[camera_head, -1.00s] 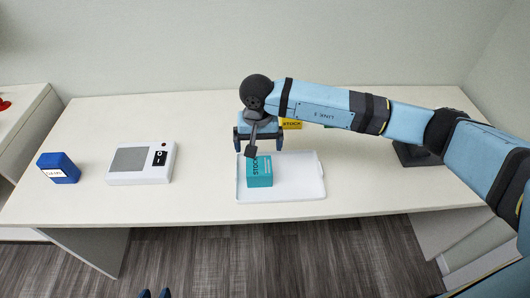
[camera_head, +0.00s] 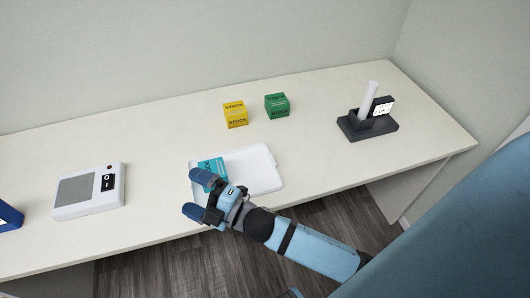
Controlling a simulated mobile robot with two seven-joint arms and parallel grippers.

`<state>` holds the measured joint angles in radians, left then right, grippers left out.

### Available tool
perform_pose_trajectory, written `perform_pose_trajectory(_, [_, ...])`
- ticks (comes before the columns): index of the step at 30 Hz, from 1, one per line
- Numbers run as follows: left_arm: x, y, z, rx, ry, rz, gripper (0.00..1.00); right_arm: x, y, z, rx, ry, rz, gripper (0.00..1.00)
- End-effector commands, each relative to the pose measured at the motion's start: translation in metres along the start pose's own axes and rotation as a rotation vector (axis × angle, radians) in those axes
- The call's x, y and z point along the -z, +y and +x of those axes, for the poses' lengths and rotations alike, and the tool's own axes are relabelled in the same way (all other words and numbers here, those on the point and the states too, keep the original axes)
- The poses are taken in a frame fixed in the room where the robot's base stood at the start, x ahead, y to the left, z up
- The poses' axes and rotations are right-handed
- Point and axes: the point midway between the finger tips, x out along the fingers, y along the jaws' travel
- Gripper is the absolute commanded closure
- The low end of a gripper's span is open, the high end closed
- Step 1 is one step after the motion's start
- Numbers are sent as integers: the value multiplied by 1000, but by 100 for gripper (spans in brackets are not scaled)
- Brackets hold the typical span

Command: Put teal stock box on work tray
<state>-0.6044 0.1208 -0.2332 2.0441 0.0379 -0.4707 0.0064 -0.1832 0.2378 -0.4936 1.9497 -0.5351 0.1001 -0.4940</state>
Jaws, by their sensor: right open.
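The teal stock box (camera_head: 212,167) sits on the left part of the white work tray (camera_head: 262,178). Its lower part is hidden behind my right gripper. My right gripper (camera_head: 194,193) is open, with its fingers pointing left, in front of the box and over the tray's front left edge in the picture. I cannot tell whether it touches the box or tray. Nothing shows between its fingers. My left gripper is out of view.
A yellow stock box (camera_head: 235,115) and a green stock box (camera_head: 277,105) stand behind the tray. A white device (camera_head: 76,190) and part of a blue box (camera_head: 8,216) are at left. A dark stand with a white cylinder (camera_head: 368,122) is at right. The counter between is clear.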

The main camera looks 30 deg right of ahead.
Motion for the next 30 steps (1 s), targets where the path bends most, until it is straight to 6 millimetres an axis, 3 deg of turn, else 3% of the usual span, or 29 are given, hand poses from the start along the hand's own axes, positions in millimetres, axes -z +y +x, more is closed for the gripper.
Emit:
perform_pose_trajectory(1, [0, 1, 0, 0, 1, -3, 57, -20, -19, -28, 42, -149, 210, 0])
perform_pose_trajectory(4, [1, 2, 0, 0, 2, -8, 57, -52, -54, -85, 100, -430, 609, 0])
perform_pose_trajectory(9, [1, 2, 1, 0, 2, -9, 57, -67, -98, -163, 138, -752, 1053, 0])
perform_pose_trajectory(12, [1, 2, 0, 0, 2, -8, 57, -67, -112, -189, 145, -852, 1184, 0])
perform_pose_trajectory(15, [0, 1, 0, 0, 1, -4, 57, -67, -117, -199, 147, -893, 1238, 0])
perform_pose_trajectory(23, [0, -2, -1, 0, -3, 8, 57, -66, -116, -199, 148, -894, 1241, 0])
perform_pose_trajectory(26, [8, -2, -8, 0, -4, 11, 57, -62, -106, -197, 148, -892, 1237, 0])
perform_pose_trajectory(30, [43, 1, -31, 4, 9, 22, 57, -47, -70, -192, 147, -886, 1222, 0])
